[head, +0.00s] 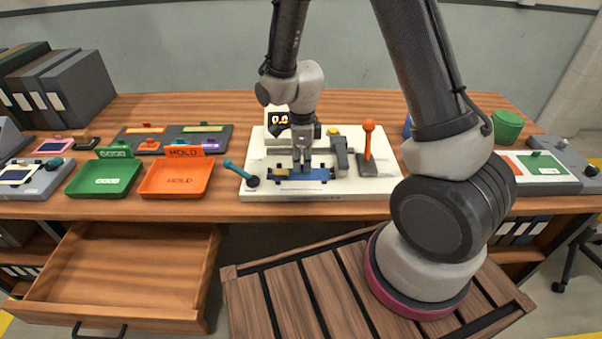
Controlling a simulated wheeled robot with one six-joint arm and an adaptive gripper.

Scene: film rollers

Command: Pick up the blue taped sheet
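A white machine base (352,205) stands on the wooden bench. A flat blue strip (306,183) with a tan part at its left end lies across the front of the base, and it looks like the blue taped sheet. Dark parts along its back edge partly cover it. My gripper (302,170) points down right above the middle of the strip. Its fingers look close together, but at this size I cannot tell whether they touch or hold the sheet.
A green tray (104,192) and an orange tray (177,192) stand to the left. A teal-handled lever (236,171) and an orange-knobbed lever (369,140) flank the strip. An open, empty drawer (120,270) juts out below. Grey binders (78,87) stand at far left.

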